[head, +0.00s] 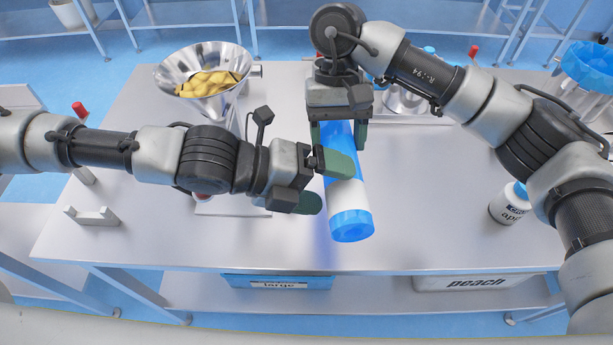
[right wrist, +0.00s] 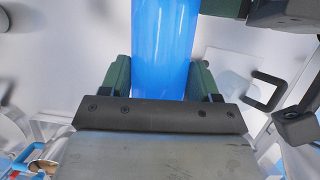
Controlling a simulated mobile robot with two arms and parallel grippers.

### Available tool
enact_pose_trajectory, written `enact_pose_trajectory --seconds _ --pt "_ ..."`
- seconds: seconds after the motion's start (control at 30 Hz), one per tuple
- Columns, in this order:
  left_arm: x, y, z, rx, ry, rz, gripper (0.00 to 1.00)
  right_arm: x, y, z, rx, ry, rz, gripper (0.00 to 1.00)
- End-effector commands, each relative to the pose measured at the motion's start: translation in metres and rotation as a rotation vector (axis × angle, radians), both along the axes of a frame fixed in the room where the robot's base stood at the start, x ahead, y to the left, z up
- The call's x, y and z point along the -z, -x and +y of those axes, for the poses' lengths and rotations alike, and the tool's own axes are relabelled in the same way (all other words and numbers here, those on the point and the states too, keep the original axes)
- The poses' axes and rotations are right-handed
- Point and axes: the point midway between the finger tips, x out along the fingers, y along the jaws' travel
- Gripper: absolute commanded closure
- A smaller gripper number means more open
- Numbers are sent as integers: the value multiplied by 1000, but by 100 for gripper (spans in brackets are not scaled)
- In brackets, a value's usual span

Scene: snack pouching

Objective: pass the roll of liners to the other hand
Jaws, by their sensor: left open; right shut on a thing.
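The roll of liners (head: 349,200) is a blue cylinder with a white band, held over the table. My right gripper (head: 337,136) is shut on its far part, one finger on each side; the right wrist view also shows the blue roll (right wrist: 165,50) between its fingers. My left gripper (head: 328,184) is open at the roll's left side, below the right gripper. Its upper finger overlaps the roll in the picture and its lower finger is just left of it. I cannot tell whether it touches the roll.
A metal funnel (head: 219,107) with yellow chips stands at the back left. A white jar with a blue lid (head: 509,204) stands at the right. A white bracket (head: 92,217) is at the left. Boxes labelled large (head: 280,284) and peach (head: 476,283) sit under the table. The table's front middle is clear.

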Motion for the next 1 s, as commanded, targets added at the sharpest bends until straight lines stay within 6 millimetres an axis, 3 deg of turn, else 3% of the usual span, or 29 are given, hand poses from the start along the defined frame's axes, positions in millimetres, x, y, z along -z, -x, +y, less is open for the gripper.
enact_pose_trajectory --seconds 0.3,0.63,1.0 --pt "15 -3 -34 1 2 2 8 -1 0 0 -1 -1 -1 100" --pt "17 -4 -37 0 1 1 8 -1 0 0 -1 -1 -1 100" --pt "17 -4 -37 0 0 1 64 -1 0 0 -1 -1 -1 100"
